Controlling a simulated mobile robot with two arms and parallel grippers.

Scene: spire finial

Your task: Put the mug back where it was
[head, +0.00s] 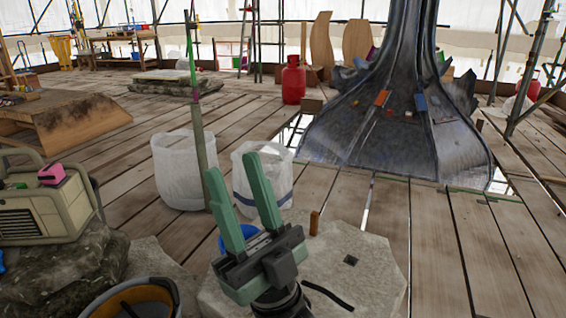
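A round blue object (226,240), which looks like the mug, stands on the pale stone slab (350,265) in front of me. My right gripper hides most of it, so its handle and full shape do not show. My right gripper (232,167) has green fingers and points up and away over the slab. Its fingers are spread with a clear gap and nothing between them. I cannot tell whether it touches the blue object. My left gripper is not in view.
A small brown upright piece (314,222) and a black strap (328,296) are on the slab. White sacks (181,170) stand behind it, by a pole (196,120). A radio (45,208) and a helmet (135,298) are at left. The dark spire (395,130) rises at right.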

